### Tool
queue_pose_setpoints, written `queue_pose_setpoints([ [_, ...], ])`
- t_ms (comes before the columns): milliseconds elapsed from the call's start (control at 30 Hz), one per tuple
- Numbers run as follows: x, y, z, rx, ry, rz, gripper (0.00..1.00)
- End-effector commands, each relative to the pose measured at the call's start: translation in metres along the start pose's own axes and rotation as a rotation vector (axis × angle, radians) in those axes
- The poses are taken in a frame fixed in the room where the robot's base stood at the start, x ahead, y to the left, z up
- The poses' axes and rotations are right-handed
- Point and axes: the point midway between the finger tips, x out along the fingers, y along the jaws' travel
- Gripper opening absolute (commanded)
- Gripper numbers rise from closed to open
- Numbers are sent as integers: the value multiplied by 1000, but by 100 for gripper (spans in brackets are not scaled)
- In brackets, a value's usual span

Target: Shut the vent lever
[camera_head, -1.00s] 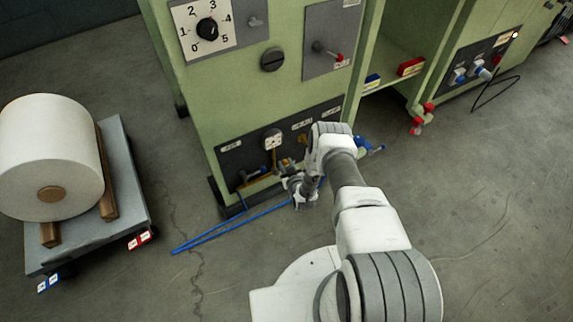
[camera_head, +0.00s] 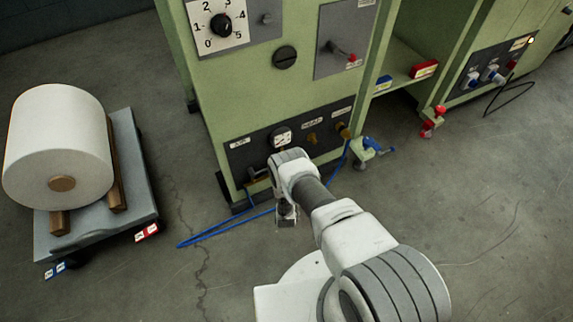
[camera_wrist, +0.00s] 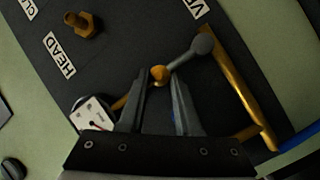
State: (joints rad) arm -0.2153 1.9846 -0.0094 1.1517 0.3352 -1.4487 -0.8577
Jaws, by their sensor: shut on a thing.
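The vent lever (camera_wrist: 184,58) shows in the wrist view, with a grey round hub and a short arm ending in an orange ball, below a partly cut-off label starting with "V". My gripper (camera_wrist: 161,76) is shut on the lever near its ball end, with one finger on each side. In the head view my gripper is mostly hidden behind my own wrist at the left part of the low dark panel (camera_head: 325,140). The lever cannot be made out clearly there.
A brass pipe (camera_wrist: 245,90) runs beside the lever. A white gauge (camera_wrist: 93,113) and a brass fitting (camera_wrist: 85,24) with a "HEAD" label are close by. A blue hose (camera_head: 215,232) lies on the floor. A cart (camera_head: 130,150) with a white roll stands left.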

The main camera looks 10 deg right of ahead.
Motion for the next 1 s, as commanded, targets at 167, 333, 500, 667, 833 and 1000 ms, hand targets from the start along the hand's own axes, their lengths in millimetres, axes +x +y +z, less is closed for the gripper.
queue_pose_setpoints([
  [167,-2,-3,1,-68,8,27,0],
  [333,-3,-4,0,-97,13,41,0],
  [500,-3,-5,0,-108,14,44,0],
  [667,-3,-5,0,-107,14,44,0],
  [833,-3,-5,1,-107,13,44,39],
  [1000,-3,-5,-1,-105,16,43,61],
])
